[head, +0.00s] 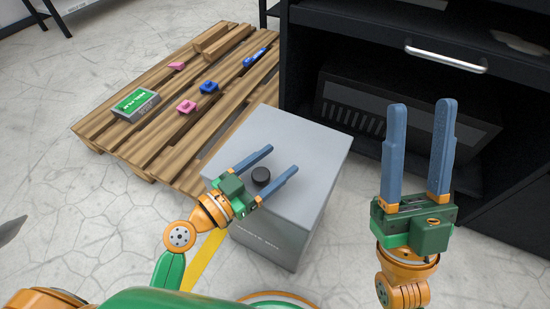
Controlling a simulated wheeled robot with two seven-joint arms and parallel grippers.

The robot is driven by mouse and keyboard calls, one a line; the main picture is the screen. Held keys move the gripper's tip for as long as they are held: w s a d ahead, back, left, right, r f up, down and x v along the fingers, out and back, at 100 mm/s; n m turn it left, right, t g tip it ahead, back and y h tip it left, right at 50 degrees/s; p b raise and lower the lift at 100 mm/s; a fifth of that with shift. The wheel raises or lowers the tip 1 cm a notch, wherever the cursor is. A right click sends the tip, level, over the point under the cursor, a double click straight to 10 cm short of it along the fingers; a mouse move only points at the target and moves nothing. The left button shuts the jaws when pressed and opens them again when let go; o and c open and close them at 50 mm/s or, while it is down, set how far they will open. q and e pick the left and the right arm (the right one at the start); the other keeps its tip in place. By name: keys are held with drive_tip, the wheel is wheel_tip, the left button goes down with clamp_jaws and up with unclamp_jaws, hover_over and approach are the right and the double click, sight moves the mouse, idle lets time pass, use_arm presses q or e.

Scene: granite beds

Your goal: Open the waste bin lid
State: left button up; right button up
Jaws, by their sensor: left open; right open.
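The waste bin (268,243) is a grey box standing on the floor in the middle of the head view. Its flat grey lid (311,148) is shut and has a round black knob (261,175) on top. My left gripper (283,160) is open over the lid, its two blue fingers pointing up and right. The knob shows between the bases of the fingers; I cannot tell whether they touch it. My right gripper (421,103) is open and empty to the right of the bin, fingers pointing up the picture, in front of the black cabinet.
A wooden pallet (157,120) behind and left of the bin holds a green-and-grey box (136,104), blue pieces (209,87) and pink pieces (187,106). A black cabinet (345,35) with a silver handle (445,57) stands at the right. Cracked pale floor (75,215) is free at left.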

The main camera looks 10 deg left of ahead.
use_arm(q)
clamp_jaws()
drive_tip(key=shift+d, duration=0.1)
idle(1.4)
